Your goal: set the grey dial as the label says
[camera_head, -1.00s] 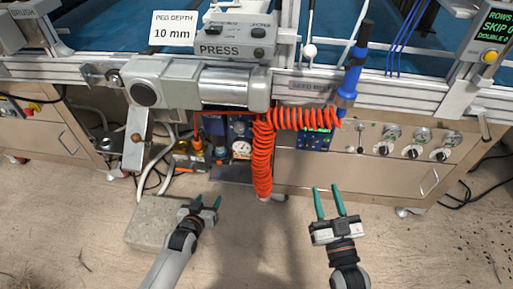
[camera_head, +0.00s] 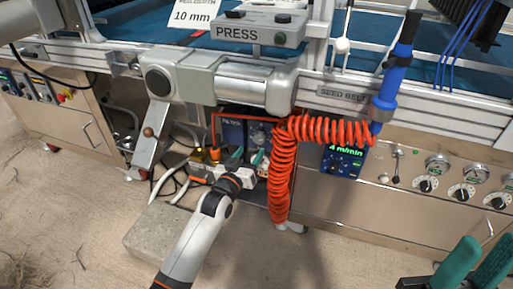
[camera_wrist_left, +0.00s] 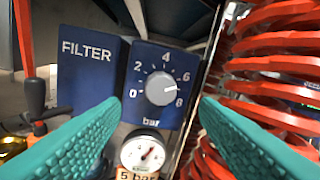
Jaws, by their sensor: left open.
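The grey dial (camera_wrist_left: 160,88) sits on a blue panel with a scale from 0 to 8 bar. Its white mark points right, roughly between 6 and 8. A round gauge (camera_wrist_left: 143,153) is below it, and the label under the gauge (camera_wrist_left: 138,174) reads 5 bar, partly cut off. My left gripper (camera_head: 248,154) is open in front of the dial; in the left wrist view its teal fingers (camera_wrist_left: 158,103) are spread on either side, apparently not touching it. My right gripper (camera_head: 487,246) is open and empty at the lower right of the head view.
A coiled orange hose (camera_head: 283,175) hangs close to the right of the dial. A blue FILTER block (camera_wrist_left: 88,70) is on its left, with an orange-and-black fitting (camera_wrist_left: 35,105) beyond. A grey block (camera_head: 150,228) lies on the floor. The press housing (camera_head: 230,80) overhangs above.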

